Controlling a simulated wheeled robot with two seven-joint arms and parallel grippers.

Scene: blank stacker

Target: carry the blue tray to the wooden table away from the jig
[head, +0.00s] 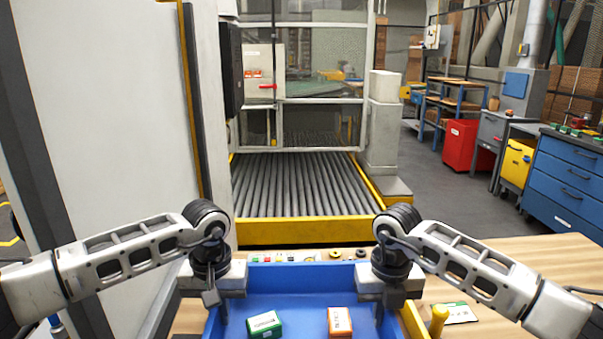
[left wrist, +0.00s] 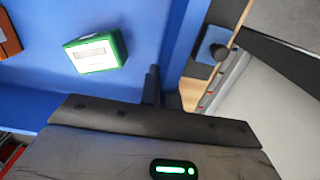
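The blue tray (head: 290,282) is at the bottom centre, close in front of me, its near part cut off by the frame. It holds a green-and-white box (head: 264,325) and an orange-and-white box (head: 340,321). My left gripper (head: 216,305) is shut on its left wall; the left wrist view shows the fingers (left wrist: 162,92) on either side of that wall. My right gripper (head: 388,308) is shut on the right wall. The wooden table (head: 545,262) shows to the right and a little at left. A yellow fixture with a knob (head: 438,320), perhaps the jig, stands right of the tray.
A green-and-white card (head: 460,313) lies beside the yellow knob. A tall white cabinet (head: 110,120) closes off the left. Blue drawers (head: 565,180) stand far right.

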